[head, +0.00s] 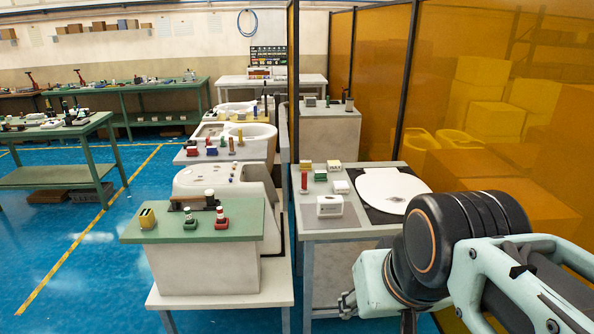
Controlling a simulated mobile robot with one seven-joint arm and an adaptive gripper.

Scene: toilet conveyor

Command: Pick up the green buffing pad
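A white toilet seat (390,190) lies on the worktable's right. A white box (330,206) sits at its front, and a red cylinder (304,182) stands at its left. The green-topped bench (150,235) is left; amber screens (380,80) stand right. Blue floor (60,255) is open at far left.

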